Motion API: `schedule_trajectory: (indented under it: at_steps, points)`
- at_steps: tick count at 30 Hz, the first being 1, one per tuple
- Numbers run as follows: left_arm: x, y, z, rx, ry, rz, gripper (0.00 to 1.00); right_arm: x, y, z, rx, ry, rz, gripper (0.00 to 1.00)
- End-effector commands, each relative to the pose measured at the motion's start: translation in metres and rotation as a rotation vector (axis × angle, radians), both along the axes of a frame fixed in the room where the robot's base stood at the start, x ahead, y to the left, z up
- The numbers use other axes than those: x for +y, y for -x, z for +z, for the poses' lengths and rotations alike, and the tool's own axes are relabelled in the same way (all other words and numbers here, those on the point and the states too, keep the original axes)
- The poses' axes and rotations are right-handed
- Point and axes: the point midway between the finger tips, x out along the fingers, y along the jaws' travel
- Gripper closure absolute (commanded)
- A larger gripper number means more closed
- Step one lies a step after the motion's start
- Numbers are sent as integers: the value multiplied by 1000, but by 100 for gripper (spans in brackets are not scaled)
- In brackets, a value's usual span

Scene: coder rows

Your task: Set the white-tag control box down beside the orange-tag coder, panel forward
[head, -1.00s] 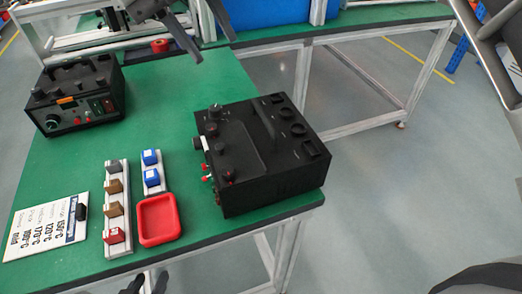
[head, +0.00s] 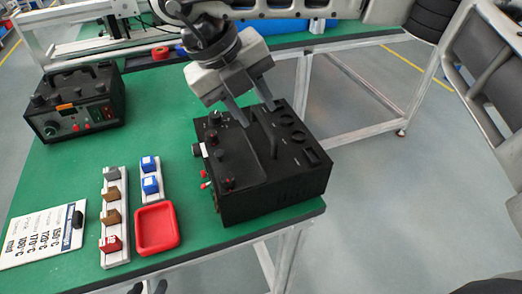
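The white-tag control box (head: 285,190) is black with a top handle and a small white tag, and stands at the right front corner of the green table. Its knobbed panel faces left. The orange-tag coder (head: 75,108), a similar black box, stands at the table's left rear, its panel toward the front. My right gripper (head: 258,116) is open above the control box, its fingers spread to either side of the handle's far end; I cannot tell whether they touch it. My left gripper (head: 148,288) barely shows at the bottom edge, its dark fingertips apart and empty.
Two block racks (head: 115,215) (head: 150,180) with coloured blocks, a red tray (head: 157,228) and a white temperature card (head: 42,235) occupy the left front. The green surface (head: 160,110) between coder and control box is clear. A second table stands behind.

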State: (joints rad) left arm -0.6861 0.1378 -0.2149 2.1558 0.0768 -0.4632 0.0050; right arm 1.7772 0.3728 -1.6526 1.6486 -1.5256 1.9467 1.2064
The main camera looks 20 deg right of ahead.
Motion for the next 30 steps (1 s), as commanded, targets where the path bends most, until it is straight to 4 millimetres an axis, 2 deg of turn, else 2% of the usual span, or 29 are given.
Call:
schedule_trajectory:
  at_steps: [5, 12, 13, 16, 17, 30]
  points:
    - [1, 3, -5, 15, -9, -1, 64, -9, 0, -19, 1, 0, 0, 64]
    - [1, 3, -7, 17, -11, -1, 64, -10, 0, -21, -1, 0, 0, 64]
    - [1, 3, -7, 17, -11, -1, 64, -10, 0, -21, -1, 0, 0, 67]
    - [1, 2, -6, 16, -11, -1, 64, -10, 0, -21, -1, 0, 0, 95]
    - [1, 2, -6, 15, -11, 0, 64, -9, 0, -21, -1, 0, 0, 100]
    - [1, 0, -4, 10, -11, -2, 64, -9, -1, -21, -1, -1, -1, 100]
